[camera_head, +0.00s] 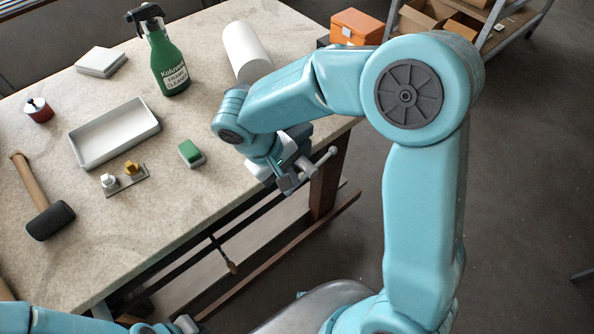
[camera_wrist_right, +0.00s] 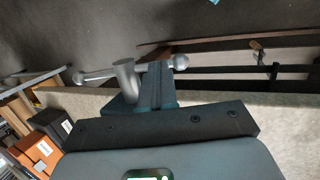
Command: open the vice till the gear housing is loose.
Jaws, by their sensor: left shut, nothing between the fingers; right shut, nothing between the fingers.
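The vice (camera_head: 289,183) sits at the right front edge of the workbench, largely covered by my right arm in the head view. Its bar handle with ball ends (camera_head: 324,159) sticks out beyond the edge. In the right wrist view the handle bar (camera_wrist_right: 100,74) and the thick grey screw end (camera_wrist_right: 126,80) show close up. My right gripper (camera_wrist_right: 158,68) is shut and empty, close to the handle; I cannot tell whether it touches. The gear housing cannot be made out; my arm hides the jaw area.
On the workbench (camera_head: 180,215) are a green spray bottle (camera_head: 167,62), white roll (camera_head: 246,52), grey tray (camera_head: 74,146), mallet (camera_head: 48,220), green-topped block (camera_head: 190,152) and small plate with knobs (camera_head: 125,181). Boxes (camera_head: 357,26) stand behind. Floor right is clear.

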